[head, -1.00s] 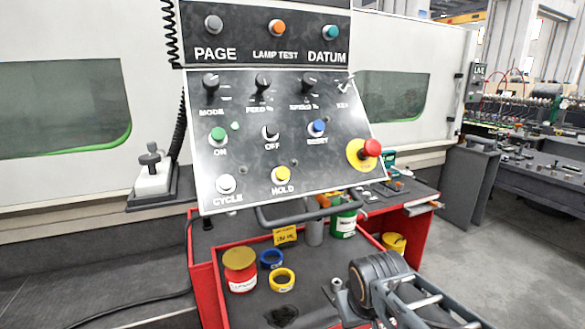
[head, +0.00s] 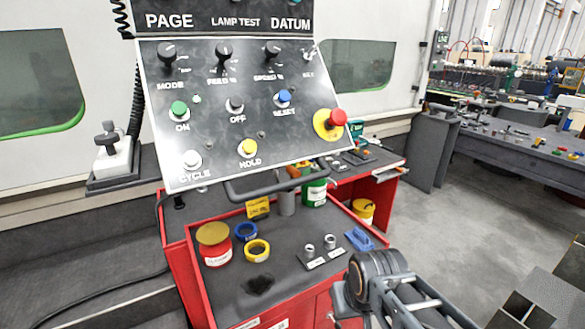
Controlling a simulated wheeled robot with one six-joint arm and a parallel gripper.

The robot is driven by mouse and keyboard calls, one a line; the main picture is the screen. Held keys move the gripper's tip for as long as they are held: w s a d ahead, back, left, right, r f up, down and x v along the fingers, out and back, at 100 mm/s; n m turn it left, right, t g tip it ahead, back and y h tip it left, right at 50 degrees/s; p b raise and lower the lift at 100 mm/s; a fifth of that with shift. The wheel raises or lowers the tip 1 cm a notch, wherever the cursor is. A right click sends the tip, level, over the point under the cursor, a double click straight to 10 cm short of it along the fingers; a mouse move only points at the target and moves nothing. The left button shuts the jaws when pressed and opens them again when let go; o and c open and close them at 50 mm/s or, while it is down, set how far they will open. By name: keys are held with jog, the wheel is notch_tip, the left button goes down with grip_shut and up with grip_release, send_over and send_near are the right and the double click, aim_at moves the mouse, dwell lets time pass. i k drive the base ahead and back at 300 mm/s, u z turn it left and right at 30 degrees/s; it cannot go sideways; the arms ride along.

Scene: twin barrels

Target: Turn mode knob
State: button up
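The mode knob (head: 167,51) is a black rotary knob above the word MODE, at the upper left of the tilted black control panel (head: 215,130). It is uncovered and nothing touches it. The feed knob (head: 224,52) and the speed knob (head: 273,48) sit in the same row to its right. Part of my arm shows at the lower right, well below and to the right of the panel. My gripper's fingertips cannot be seen.
A red emergency button (head: 337,117) sticks out at the panel's right edge. A grey handle bar (head: 265,190) runs below the panel. The red cart (head: 183,283) carries a red jar (head: 216,252), tape rolls and small metal parts. Open floor lies to the right.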

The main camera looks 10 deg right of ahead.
aim_at(166, 52)
jog(key=z, duration=2.85)
jog(key=k, duration=1.65)
jog(key=u, duration=2.6)
